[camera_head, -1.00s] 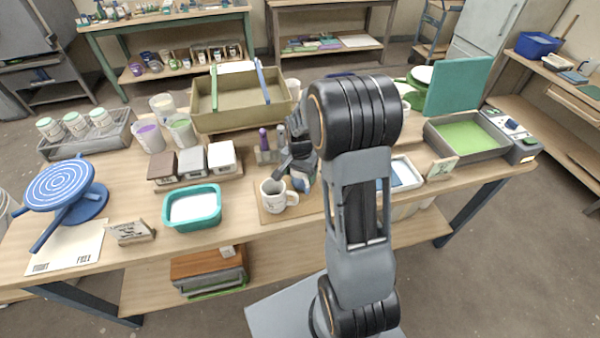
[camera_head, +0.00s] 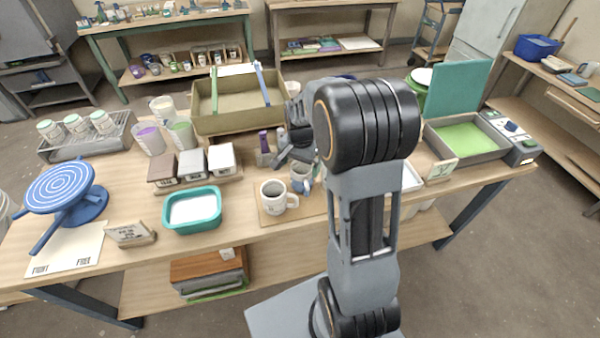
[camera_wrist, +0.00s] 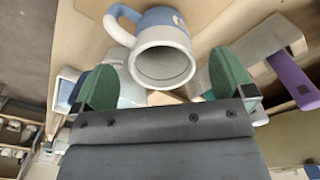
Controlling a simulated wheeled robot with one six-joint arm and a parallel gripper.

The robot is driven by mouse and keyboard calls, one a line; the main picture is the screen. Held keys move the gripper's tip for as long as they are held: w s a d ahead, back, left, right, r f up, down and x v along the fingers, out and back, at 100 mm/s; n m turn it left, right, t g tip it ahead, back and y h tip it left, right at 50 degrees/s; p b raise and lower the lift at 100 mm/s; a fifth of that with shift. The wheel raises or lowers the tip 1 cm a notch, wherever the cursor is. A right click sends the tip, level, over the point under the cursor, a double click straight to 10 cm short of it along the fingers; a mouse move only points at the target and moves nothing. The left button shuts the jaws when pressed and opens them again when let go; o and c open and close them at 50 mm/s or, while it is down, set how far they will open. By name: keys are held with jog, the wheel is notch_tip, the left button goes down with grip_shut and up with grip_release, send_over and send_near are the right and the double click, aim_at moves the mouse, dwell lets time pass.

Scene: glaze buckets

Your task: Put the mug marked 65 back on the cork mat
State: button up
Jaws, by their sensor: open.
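A white mug (camera_head: 275,197) stands upright on the left part of the cork mat (camera_head: 310,206). A second mug (camera_head: 301,177), blue-grey and white, stands behind it to the right, at the mat's back edge; I cannot tell whether its base is fully on the mat. No number 65 is readable on either. My gripper (camera_head: 293,158) is open, just above and behind the second mug. In the wrist view, my green fingertips (camera_wrist: 165,82) are spread wide, with the blue-grey and white mug (camera_wrist: 165,35) beyond them, its handle to the left. Nothing is held.
A holder with a purple-handled tool (camera_head: 264,148) stands behind the mugs. A teal tub (camera_head: 192,222) and small lidded containers (camera_head: 192,162) are to the left. A large olive bin (camera_head: 225,122) is behind. A tray with green (camera_head: 465,138) is at the right.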

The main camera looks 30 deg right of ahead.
notch_tip(320, 180, up, 6)
jog(key=s+a+r+n+t, duration=0.1)
jog(key=s+a+r+n, duration=0.1)
jog(key=s+a+n, duration=0.2)
jog(key=s+a+r+n+t, duration=0.2)
jog(key=s+a+n, duration=0.2)
jog(key=s, duration=0.7)
jog(key=n, duration=0.2)
jog(key=shift+s+a+n+t, duration=0.25)
jog(key=shift+a+n+t, duration=0.05)
jog(key=shift+a, duration=0.1)
jog(key=shift+r, duration=0.1)
